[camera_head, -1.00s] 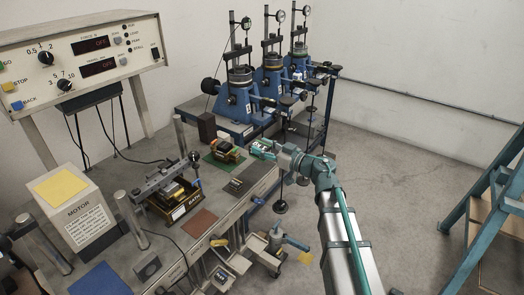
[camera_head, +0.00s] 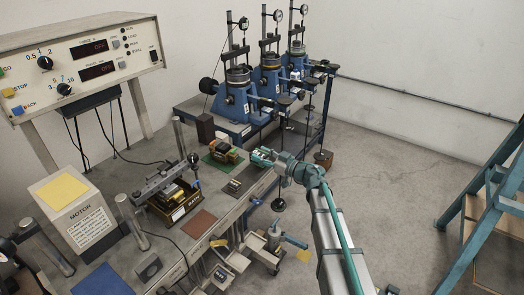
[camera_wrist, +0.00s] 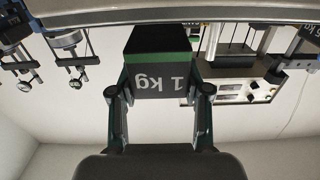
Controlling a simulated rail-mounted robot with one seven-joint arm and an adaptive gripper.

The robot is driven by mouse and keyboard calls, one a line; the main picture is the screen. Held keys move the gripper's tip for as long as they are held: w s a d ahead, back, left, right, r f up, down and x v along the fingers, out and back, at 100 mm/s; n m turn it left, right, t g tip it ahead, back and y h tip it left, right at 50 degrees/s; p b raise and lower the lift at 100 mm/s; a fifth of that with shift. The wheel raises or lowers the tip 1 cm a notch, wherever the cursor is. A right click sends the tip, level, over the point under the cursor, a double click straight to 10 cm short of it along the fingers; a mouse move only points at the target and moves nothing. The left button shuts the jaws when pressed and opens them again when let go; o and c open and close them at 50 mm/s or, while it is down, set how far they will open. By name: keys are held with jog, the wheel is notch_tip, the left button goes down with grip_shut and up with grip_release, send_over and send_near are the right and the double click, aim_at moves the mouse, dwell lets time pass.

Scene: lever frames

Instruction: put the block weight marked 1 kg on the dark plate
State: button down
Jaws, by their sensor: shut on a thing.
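My gripper (camera_wrist: 160,92) is shut on the block weight marked 1 kg (camera_wrist: 160,76), with one finger on each side of it. The block is dark with a green band, and its lettering appears upside down in the wrist view. In the head view my gripper (camera_head: 260,156) is above the back right edge of the bench, right of the green mat; the block is too small to make out there. A dark round plate (camera_head: 278,205) hangs low beside the bench, below my gripper and apart from it. I cannot tell whether it is the task's plate.
Stacked weights (camera_head: 223,151) stand on the green mat (camera_head: 208,163). A brown plate (camera_head: 199,224) and a blue plate (camera_head: 102,281) lie on the bench. Blue lever frames (camera_head: 270,85) stand behind.

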jog(key=shift+f, duration=0.7)
jog(key=shift+f, duration=0.1)
jog(key=c, duration=0.5)
grip_release()
